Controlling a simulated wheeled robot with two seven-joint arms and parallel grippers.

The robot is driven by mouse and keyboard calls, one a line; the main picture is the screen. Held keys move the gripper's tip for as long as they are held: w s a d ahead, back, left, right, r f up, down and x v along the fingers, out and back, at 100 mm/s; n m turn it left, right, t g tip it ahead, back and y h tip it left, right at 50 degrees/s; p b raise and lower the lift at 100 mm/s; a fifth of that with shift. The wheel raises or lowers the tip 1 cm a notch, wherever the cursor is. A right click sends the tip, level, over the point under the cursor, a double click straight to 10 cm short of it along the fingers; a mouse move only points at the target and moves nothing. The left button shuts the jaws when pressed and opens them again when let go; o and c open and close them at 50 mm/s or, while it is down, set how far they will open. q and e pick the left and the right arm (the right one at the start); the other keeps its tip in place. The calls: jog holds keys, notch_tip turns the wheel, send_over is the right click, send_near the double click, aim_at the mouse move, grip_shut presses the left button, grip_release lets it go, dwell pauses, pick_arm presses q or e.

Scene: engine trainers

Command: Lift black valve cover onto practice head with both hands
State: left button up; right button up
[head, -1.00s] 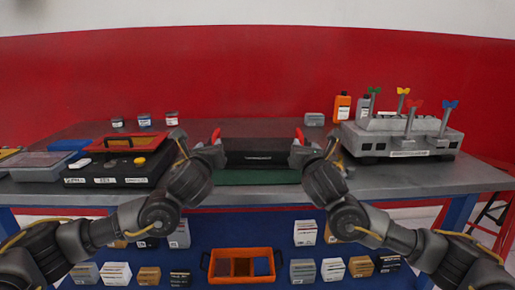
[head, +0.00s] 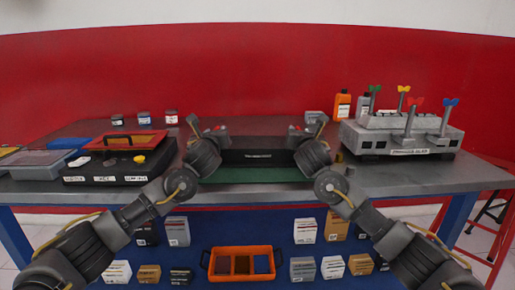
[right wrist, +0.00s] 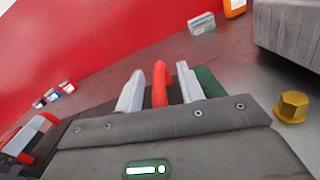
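The black valve cover (head: 258,157) lies level at the middle of the bench by the green mat (head: 255,175), with a red handle at each end. My left gripper (head: 217,131) is at its left end and my right gripper (head: 297,131) at its right end. In the right wrist view the right fingers stand either side of the red handle (right wrist: 160,84), with gaps showing on both sides. The left fingers show small beside the other red handle (right wrist: 27,136); their gap is hard to judge. The grey practice head (head: 408,140), with coloured wing-topped posts, stands at the right.
A black case with an orange-red tray (head: 130,141) is on the left of the bench. Orange (head: 342,105) and grey bottles stand behind the practice head. A gold hex bolt (right wrist: 292,106) stands near my right gripper. Small jars (head: 144,118) stand at the back left.

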pick_arm(q)
jog(key=shift+w, duration=0.1)
jog(key=shift+c, duration=0.4)
pick_arm(e)
jog(key=shift+w, duration=0.1)
jog(key=shift+c, duration=0.5)
pick_arm(q)
jog(key=c, duration=0.7)
pick_arm(e)
jog(key=c, duration=0.7)
pick_arm(q)
grip_shut()
pick_arm(e)
grip_shut()
pick_arm(q)
jog(key=shift+d, duration=0.15)
pick_arm(e)
jog(key=shift+a, duration=0.15)
pick_arm(q)
jog(key=shift+r, duration=0.1)
pick_arm(e)
jog(key=shift+r, duration=0.1)
